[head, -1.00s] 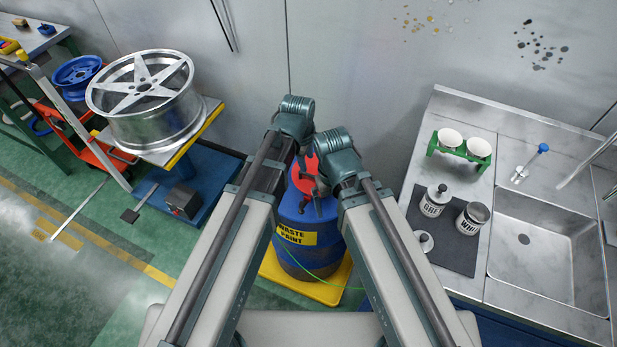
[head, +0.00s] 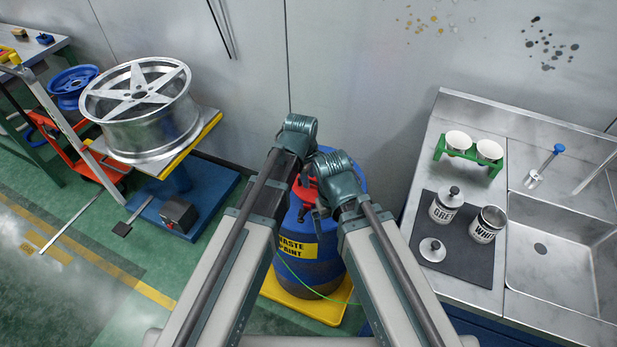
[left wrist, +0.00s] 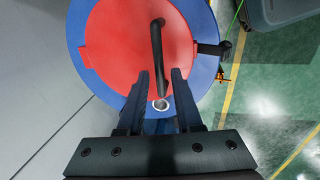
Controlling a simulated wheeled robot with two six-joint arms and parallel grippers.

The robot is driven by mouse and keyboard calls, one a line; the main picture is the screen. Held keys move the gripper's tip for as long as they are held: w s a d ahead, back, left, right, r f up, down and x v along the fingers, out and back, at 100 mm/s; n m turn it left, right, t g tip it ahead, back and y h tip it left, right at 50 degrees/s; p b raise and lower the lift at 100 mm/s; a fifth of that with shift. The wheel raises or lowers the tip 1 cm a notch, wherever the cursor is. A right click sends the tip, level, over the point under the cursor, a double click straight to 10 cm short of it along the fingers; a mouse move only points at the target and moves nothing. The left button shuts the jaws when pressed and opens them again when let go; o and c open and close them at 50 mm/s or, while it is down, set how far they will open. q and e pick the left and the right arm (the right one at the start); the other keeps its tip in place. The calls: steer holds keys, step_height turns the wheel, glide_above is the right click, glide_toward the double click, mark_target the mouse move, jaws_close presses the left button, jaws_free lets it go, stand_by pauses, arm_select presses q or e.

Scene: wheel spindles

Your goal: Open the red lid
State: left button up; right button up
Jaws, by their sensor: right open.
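The red lid (head: 305,192) is shut on top of a blue waste paint barrel (head: 330,262), mostly hidden by my arms in the head view. In the left wrist view the lid (left wrist: 115,40) fills the upper middle, with a black bar handle (left wrist: 156,45) across it. My left gripper (left wrist: 161,73) is open, its two fingers on either side of the handle's near end; I cannot tell its height above the lid. In the head view it is largely hidden behind the wrists. My right gripper (head: 310,218) is open and empty, in front of the lid's near edge.
The barrel stands on a yellow base (head: 318,307) with a green cable. At left a silver wheel (head: 140,100) lies on a yellow-edged stand. At right is a steel sink counter (head: 465,285) with jars and a green cup rack (head: 470,155). A wall stands close behind.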

arm_select(q)
jaws_close()
stand_by(1.2)
